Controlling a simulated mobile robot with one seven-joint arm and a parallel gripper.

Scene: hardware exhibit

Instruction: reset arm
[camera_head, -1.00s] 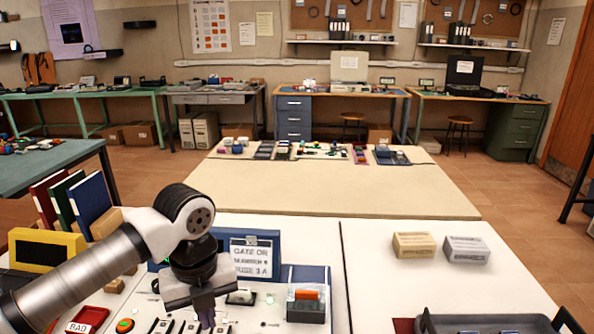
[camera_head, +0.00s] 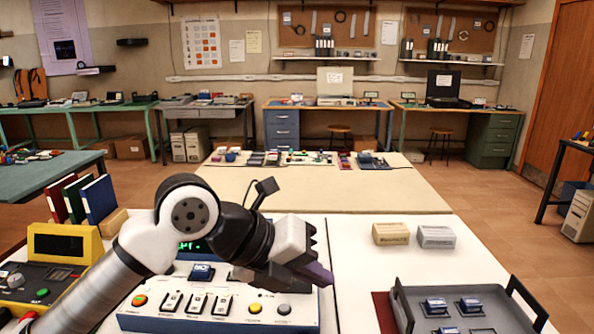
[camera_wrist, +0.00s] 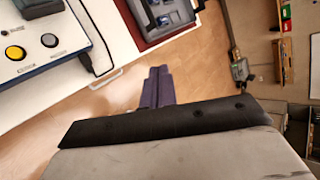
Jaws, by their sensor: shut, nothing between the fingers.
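My gripper (camera_head: 321,277) is raised above the white control panel in the head view, its purple fingers pointing right and slightly down. The fingers are together with nothing between them. In the wrist view the closed purple fingers (camera_wrist: 158,88) show over the brown floor, beside the table edge. The white panel (camera_head: 222,318) has switches and coloured buttons, and a small blue block (camera_head: 202,272) sits on it. My forearm and wrist hide part of the panel and its green display.
A grey tray (camera_head: 400,304) with several small blue-and-white blocks stands at the right. Upright binders (camera_head: 98,199) and a yellow device (camera_head: 65,243) are at the left. The beige table (camera_head: 330,195) behind has bare space.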

